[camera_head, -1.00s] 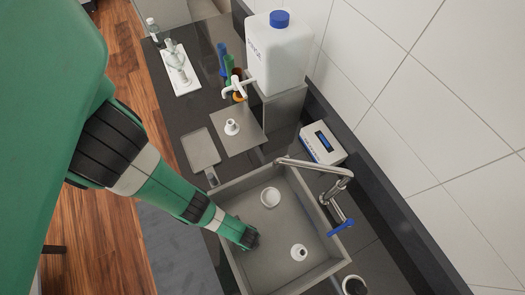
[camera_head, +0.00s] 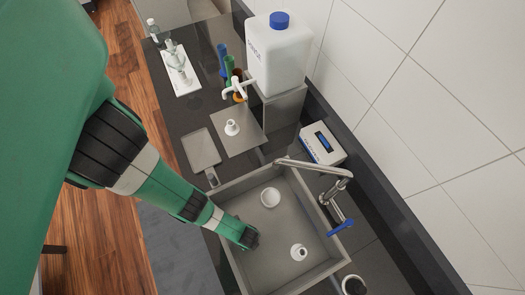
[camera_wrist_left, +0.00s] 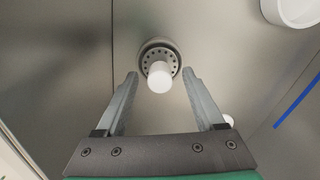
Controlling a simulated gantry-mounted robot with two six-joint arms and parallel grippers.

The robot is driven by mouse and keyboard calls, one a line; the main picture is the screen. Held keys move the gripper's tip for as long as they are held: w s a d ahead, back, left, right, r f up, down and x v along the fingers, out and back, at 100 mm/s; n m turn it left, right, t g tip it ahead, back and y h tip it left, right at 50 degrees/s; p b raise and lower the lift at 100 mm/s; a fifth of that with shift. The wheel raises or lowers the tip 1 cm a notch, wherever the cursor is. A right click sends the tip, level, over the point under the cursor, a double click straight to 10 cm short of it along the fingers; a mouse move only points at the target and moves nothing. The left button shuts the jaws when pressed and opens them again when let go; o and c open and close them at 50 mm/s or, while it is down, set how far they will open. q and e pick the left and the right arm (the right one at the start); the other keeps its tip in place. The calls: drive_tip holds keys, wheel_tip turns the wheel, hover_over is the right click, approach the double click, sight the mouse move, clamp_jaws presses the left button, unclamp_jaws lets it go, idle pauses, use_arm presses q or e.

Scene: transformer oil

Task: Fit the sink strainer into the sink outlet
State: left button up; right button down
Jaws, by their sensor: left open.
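The strainer (camera_wrist_left: 160,77), a pale round piece with a ring of dark holes and a white central knob, lies on the sink floor. My left gripper (camera_head: 251,238) reaches into the sink from the left. In the left wrist view its fingers (camera_wrist_left: 160,74) are open and spread either side of the strainer, with no visible contact. I cannot make out a separate outlet, nor tell whether the strainer sits in one. My right gripper is not in view.
A metal faucet (camera_head: 315,167) with a blue lever (camera_head: 340,228) reaches over the sink's right wall. A tray with another white knobbed piece (camera_head: 232,127) and a large white bottle (camera_head: 279,55) stand farther back.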

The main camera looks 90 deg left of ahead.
use_arm(q)
wheel_tip(320, 180, up, 10)
drive_tip(key=p, duration=0.7)
drive_tip(key=shift+f, duration=0.15)
